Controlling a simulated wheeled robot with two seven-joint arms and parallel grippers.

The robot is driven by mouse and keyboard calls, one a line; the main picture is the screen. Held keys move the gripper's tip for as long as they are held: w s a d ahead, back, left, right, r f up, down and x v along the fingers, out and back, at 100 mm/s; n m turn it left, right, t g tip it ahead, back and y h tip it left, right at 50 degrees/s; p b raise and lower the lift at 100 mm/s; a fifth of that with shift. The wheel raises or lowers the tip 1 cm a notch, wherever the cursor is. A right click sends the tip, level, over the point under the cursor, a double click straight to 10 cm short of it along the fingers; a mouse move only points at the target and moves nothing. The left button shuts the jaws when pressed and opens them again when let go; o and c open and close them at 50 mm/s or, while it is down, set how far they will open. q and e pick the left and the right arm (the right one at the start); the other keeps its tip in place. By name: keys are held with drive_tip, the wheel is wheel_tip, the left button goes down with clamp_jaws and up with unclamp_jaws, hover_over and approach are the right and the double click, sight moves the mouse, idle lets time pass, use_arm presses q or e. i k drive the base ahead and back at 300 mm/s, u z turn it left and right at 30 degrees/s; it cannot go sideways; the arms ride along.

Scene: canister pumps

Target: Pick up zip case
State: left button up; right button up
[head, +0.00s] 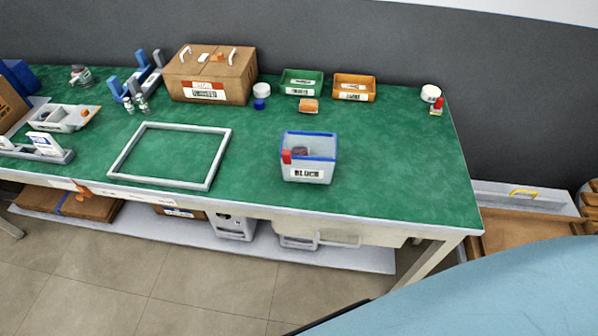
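A small grey case (308,171) with a blue rim stands on the green table top, right of the middle. It has a red tab at its left front corner and a white label on its front, and looks like the zip case. Its top looks open, with a dark reddish thing (300,152) inside. Neither of my grippers is in view, so nothing is seen touching the case.
A grey rectangular frame (116,165) lies left of the case on the green table (400,160). Behind stand a cardboard box (240,75), a green bin (284,88) and an orange bin (338,96). The table right of the case is clear.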

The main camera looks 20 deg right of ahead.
sight(319, 167)
drive_tip(key=u, duration=0.2)
drive_tip(key=i, duration=0.4)
drive_tip(key=z, duration=1.25)
